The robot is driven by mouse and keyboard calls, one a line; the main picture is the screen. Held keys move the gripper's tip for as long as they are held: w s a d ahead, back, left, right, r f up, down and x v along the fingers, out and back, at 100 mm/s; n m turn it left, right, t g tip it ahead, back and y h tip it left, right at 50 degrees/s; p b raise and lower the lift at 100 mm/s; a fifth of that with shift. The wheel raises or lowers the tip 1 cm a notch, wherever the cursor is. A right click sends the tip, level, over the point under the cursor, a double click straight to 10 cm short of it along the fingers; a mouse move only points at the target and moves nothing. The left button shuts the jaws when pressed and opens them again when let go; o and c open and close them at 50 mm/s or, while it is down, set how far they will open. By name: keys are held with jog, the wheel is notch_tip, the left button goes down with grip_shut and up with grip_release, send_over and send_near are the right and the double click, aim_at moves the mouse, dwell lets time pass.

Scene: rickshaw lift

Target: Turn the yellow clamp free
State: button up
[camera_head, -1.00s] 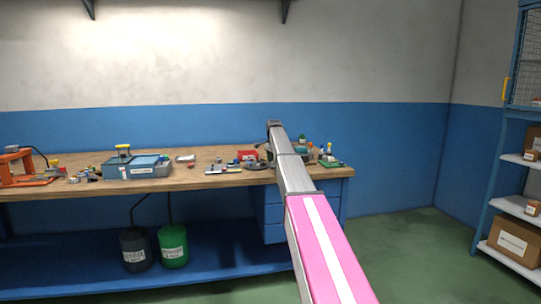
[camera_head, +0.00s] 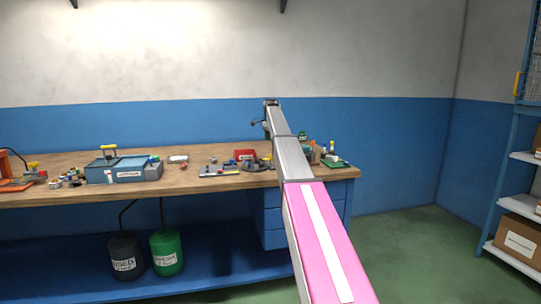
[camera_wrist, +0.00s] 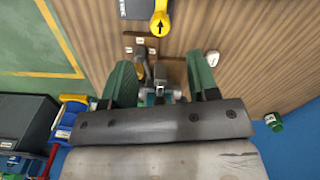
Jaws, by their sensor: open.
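In the wrist view, a yellow part with a black arrow (camera_wrist: 161,22) lies at the top edge, partly cut off; it looks like the clamp. My gripper (camera_wrist: 159,62) shows there as two green fingers, spread apart. The yellow part is beyond the fingertips and not between them. A small grey and teal fixture (camera_wrist: 160,88) shows between the fingers, partly hidden by the gripper body. In the head view, the end of my arm is over the bench's right part, and I cannot make out the clamp there.
The wooden bench (camera_head: 200,178) carries a grey-blue toolbox (camera_head: 138,173) with a yellow handle, and several small tools. An orange device (camera_head: 12,184) stands at the left. A blue shelf rack (camera_head: 510,170) is at the right. A green bottle (camera_wrist: 274,122) shows in the wrist view.

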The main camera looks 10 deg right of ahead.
notch_tip(320, 180, down, 9)
dwell(0.3)
jog(key=c, duration=0.9)
